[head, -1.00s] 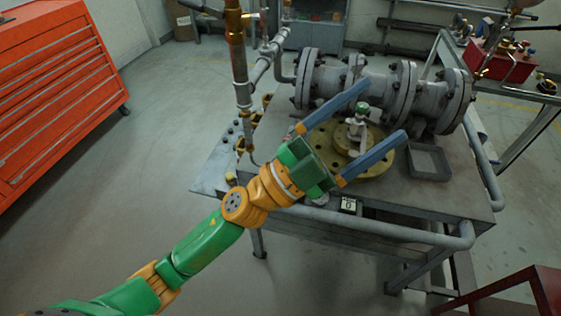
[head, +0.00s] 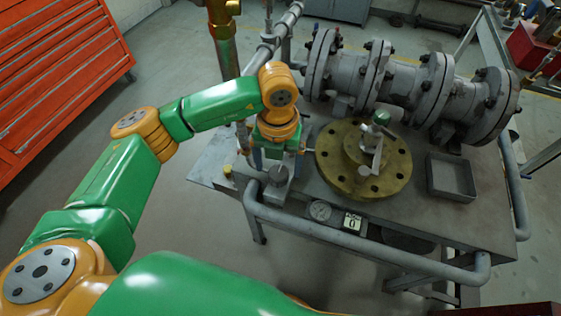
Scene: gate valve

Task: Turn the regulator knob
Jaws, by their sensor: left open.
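A dial gauge (head: 320,210) and a small display reading 0 (head: 352,222) sit at the table's front edge. A green-topped fitting with a lever (head: 378,135) stands on a round brass flange (head: 335,165), right of the gripper. My right gripper is not in view.
A grey flanged valve body (head: 400,75) lies along the back of the table. An open grey tray (head: 452,178) is at the right. A brass and steel pipe (head: 224,40) rises behind the gripper. A tubular rail (head: 370,247) runs along the front.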

